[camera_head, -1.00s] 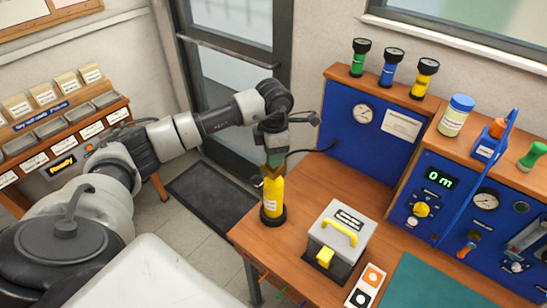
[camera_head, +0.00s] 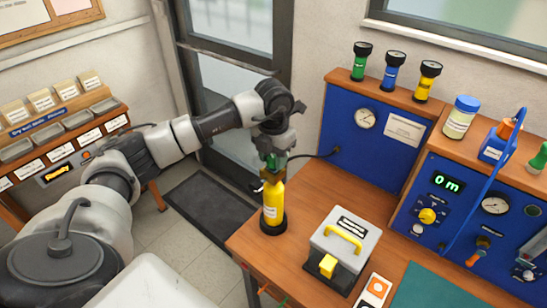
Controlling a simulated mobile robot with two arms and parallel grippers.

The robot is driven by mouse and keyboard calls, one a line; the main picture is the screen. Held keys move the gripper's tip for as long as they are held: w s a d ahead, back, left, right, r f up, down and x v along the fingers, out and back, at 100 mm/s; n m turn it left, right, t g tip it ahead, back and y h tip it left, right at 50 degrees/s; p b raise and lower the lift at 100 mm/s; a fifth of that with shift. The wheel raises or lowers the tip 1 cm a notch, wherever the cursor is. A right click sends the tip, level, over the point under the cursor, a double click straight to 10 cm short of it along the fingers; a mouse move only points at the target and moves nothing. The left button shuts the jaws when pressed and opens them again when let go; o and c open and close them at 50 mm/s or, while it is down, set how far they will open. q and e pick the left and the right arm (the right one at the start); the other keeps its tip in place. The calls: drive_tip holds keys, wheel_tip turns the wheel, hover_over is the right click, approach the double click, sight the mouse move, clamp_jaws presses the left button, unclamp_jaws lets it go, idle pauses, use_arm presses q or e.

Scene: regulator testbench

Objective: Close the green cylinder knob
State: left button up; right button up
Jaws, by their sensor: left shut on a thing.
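A yellow cylinder (camera_head: 273,208) with a white label stands upright in a black base at the left end of the wooden bench. How far the knob is turned cannot be told. My right gripper is out of view.
A grey box with a yellow handle (camera_head: 343,237) stands right of the cylinder on the bench (camera_head: 300,205). A blue gauge panel (camera_head: 352,145) rises behind, with several small gauges on its top. A black cable runs to the panel behind my gripper.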

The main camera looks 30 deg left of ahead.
sight(274, 158)
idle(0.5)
use_arm(q)
drive_tip(key=o, duration=0.9)
drive_tip(key=shift+r, duration=0.1)
drive_tip(key=shift+r, duration=0.25)
wheel_tip(274, 158, up, 10)
drive_tip(key=b, duration=0.2)
drive_tip(key=shift+r+b, duration=0.1)
drive_tip(key=shift+b, duration=0.25)
